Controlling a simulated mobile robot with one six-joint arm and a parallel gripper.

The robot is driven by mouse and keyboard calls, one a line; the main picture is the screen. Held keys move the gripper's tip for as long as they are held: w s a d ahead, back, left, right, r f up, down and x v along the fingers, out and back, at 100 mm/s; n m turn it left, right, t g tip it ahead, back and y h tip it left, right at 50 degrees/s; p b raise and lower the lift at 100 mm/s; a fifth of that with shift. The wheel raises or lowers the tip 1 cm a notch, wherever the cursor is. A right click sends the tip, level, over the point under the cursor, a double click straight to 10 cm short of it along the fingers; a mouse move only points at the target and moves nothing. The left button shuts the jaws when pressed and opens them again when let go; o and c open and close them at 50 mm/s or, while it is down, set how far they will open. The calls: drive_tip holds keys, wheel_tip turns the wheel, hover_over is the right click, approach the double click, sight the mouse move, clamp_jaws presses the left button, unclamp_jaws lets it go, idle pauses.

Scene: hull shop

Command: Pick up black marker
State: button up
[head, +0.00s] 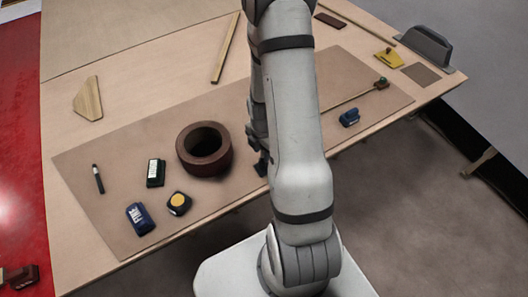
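The black marker (98,179) lies on the left part of the brown mat (120,240). It is slim and dark with a pale band near its upper end. My gripper (260,165) is partly hidden behind my own arm, near the middle of the mat, right of the brown ring. It is well to the right of the marker. The frame does not show whether its fingers are open or shut.
Near the marker are a dark green block (156,172), a blue block (140,218) and a tape measure (179,203). A thick brown ring (204,150) stands between marker and gripper. A small blue object (349,118) lies right. A wooden wedge (88,99) lies behind the marker.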

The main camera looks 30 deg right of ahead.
drive_tip(key=shift+f, duration=0.1)
drive_tip(key=shift+c, duration=0.6)
clamp_jaws()
